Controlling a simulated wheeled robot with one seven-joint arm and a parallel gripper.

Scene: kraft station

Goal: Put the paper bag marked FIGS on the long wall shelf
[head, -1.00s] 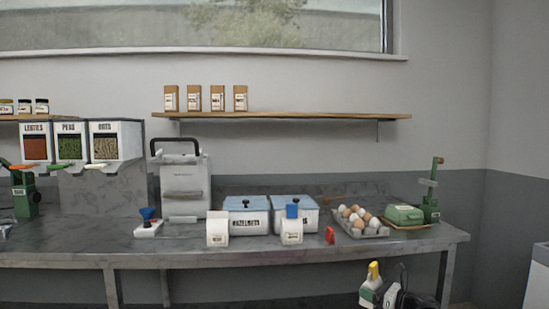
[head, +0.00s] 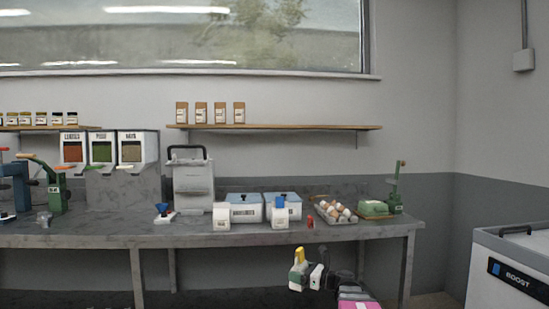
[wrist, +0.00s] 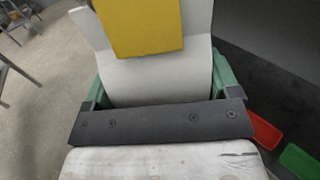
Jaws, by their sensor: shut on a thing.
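No marking on the bag is readable. The long wall shelf (head: 290,127) is a wooden board above the bench, well above my gripper. Several brown bags (head: 200,113) stand on its left part; the right part is bare.
Dispensers (head: 110,148) stand at left. A white chest (head: 505,270) is at right.

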